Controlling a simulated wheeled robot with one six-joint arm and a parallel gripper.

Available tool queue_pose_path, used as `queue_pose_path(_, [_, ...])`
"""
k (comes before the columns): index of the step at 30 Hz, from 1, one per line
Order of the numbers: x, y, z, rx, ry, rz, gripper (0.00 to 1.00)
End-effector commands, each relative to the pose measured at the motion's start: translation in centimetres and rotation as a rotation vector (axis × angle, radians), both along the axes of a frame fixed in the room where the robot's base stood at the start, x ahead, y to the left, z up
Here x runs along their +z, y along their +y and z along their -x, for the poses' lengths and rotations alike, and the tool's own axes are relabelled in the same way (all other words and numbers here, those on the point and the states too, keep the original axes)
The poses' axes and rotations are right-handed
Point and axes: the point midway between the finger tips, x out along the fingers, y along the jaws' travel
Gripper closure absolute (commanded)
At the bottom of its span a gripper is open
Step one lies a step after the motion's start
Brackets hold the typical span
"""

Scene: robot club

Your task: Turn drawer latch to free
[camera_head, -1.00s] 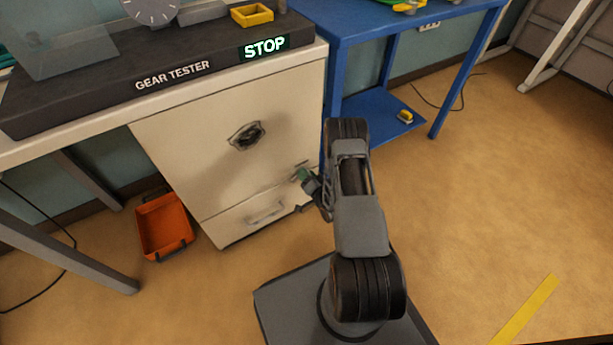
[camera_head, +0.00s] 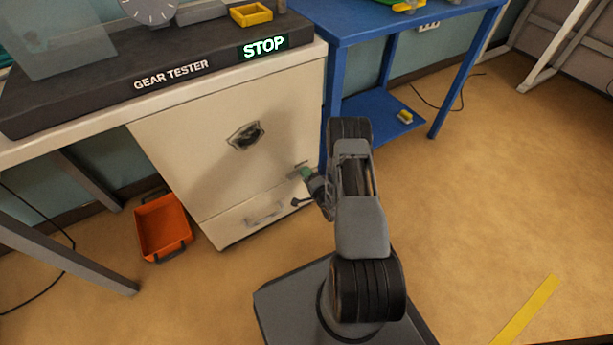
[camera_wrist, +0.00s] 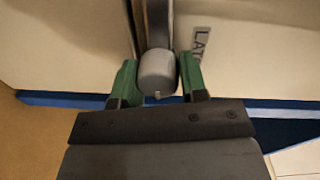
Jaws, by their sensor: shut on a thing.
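The drawer latch shows in the wrist view as a grey rounded knob (camera_wrist: 156,70) on a dark bar, beside a partly visible label (camera_wrist: 201,42) reading "LAT". My gripper (camera_wrist: 157,84) has green fingertips on both sides of the knob and is shut on it. In the head view my gripper (camera_head: 307,174) is at the right side of the cream cabinet front (camera_head: 215,170), above and right of the lower drawer (camera_head: 240,222). The latch itself is largely hidden there, so I cannot tell its exact angle. The drawer looks closed.
A gear tester (camera_head: 110,88) with a lit STOP sign (camera_head: 264,46) stands on top. An orange bin (camera_head: 163,228) lies on the floor left of the cabinet. A blue table (camera_head: 375,125) stands behind my arm. Open floor lies to the right.

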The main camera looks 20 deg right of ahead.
Motion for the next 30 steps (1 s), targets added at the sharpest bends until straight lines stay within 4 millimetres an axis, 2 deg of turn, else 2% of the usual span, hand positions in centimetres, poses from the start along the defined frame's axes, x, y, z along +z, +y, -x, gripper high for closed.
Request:
queue_pose_path(14, [-0.19, -0.04, 0.12, -0.003, 0.008, -0.015, 0.84])
queue_pose_path(15, [-0.19, -0.04, 0.12, -0.003, 0.008, -0.015, 0.58])
queue_pose_path(21, [-0.12, 0.03, 0.06, -0.001, 0.006, -0.013, 0.39])
queue_pose_path(23, [-0.1, 0.05, 0.04, 0.0, 0.005, -0.014, 0.36])
queue_pose_path(30, [-0.03, 0.04, 0.14, 0.001, 0.004, -0.013, 0.36])
